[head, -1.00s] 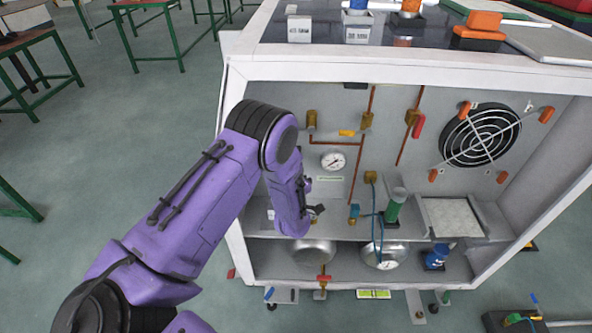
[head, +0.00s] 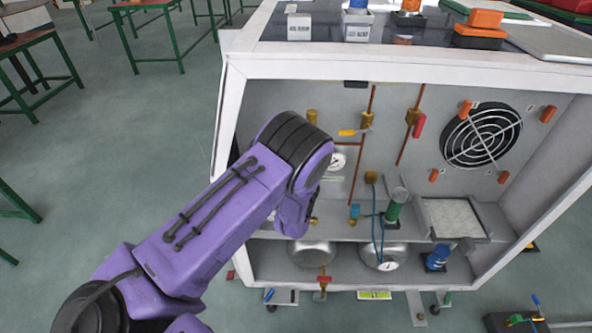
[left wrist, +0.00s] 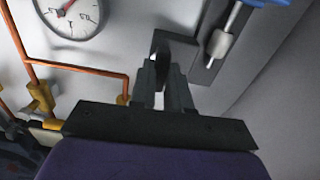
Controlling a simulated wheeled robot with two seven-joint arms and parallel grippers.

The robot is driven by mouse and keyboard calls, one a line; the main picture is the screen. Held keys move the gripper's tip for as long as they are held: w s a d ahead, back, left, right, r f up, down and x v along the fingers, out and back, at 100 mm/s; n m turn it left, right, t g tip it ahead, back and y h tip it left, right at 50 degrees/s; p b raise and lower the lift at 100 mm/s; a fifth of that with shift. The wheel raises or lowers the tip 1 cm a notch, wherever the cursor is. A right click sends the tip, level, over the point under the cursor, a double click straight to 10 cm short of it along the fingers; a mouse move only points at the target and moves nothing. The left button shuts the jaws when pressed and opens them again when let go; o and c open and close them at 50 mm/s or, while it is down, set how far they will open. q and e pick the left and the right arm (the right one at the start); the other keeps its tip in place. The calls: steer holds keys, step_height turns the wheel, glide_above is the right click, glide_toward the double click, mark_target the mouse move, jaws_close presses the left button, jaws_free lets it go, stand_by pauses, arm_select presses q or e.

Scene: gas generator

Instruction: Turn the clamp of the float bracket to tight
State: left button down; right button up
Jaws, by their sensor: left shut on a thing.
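In the head view my left arm reaches into the open cabinet, and its forearm hides the gripper's fingertips. In the left wrist view my left gripper (left wrist: 163,88) is shut on a small dark piece, which looks like the clamp (left wrist: 160,65). The dark float bracket (left wrist: 174,37) shows just beyond the fingers, against the pale back panel. A grey metal cylinder (left wrist: 220,43) on a dark mount stands right of it. The fingers hide part of the clamp, so its angle is unclear. My right gripper is not in view.
A round gauge (left wrist: 70,14) and copper pipe (left wrist: 80,67) lie left of the gripper. Two round metal vessels sit below the shelf.

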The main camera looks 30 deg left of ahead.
arm_select(q)
steer(key=shift+m, duration=0.4)
steer(key=c, duration=1.1)
jaws_free()
steer(key=shift+w, duration=0.1)
steer(key=v, duration=1)
steer(key=shift+s+d+b, duration=0.15)
steer(key=shift+s+b, duration=0.1)
steer(key=shift+b, duration=0.1)
